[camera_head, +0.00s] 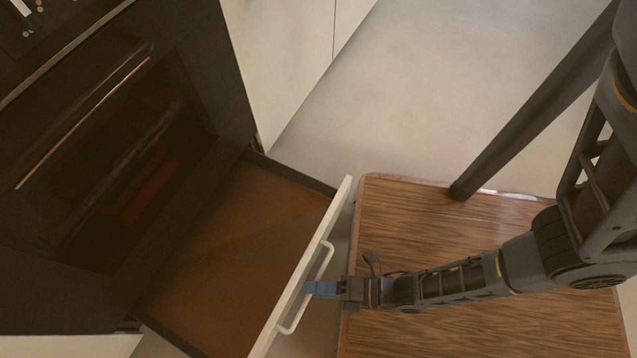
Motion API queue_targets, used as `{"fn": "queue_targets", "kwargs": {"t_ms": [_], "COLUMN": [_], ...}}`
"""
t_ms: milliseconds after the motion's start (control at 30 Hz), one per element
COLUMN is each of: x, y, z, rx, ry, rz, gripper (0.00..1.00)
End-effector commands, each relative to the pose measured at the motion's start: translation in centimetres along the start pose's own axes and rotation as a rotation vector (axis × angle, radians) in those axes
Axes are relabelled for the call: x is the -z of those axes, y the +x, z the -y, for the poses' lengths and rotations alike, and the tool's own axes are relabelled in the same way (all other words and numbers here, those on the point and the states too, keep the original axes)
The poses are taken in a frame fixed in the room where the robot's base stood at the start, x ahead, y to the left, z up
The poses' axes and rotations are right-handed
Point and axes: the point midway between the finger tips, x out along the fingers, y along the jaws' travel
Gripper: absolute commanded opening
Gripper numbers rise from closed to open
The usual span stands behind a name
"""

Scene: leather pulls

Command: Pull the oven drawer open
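The oven drawer (241,220) below the oven stands pulled out, and its brown floor is bare. Its white front panel (336,209) is seen from above and carries a white bar handle (325,262). My gripper (318,289) is at the middle of the handle, with its blue fingers reaching across the bar toward the panel. The fingers overlap the handle, and the view from above does not show whether they are closed around it.
The black oven (105,130), with its long door handle (85,120), stands above the drawer at the left. White cabinets (285,55) adjoin it. A wood-grained surface (440,235) lies under my arm, close to the drawer front. Pale floor (400,90) is clear beyond.

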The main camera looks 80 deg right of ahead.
Motion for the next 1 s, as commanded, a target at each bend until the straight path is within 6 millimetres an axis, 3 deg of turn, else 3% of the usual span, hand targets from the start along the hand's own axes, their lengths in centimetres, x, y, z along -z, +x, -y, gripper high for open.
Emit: {"fn": "queue_targets", "kwargs": {"t_ms": [133,433,800,1000], "x": [0.0,0.0,0.0,0.0], "y": [0.0,-0.5,-6.1,-7.7], "z": [0.0,-0.1,-0.1,0.0], "rx": [-0.001,0.000,0.001,0.000], "ry": [0.000,0.000,-0.001,0.000], "rz": [0.000,0.000,0.000,0.000], "gripper": [0.39,0.39,0.39,0.39]}}
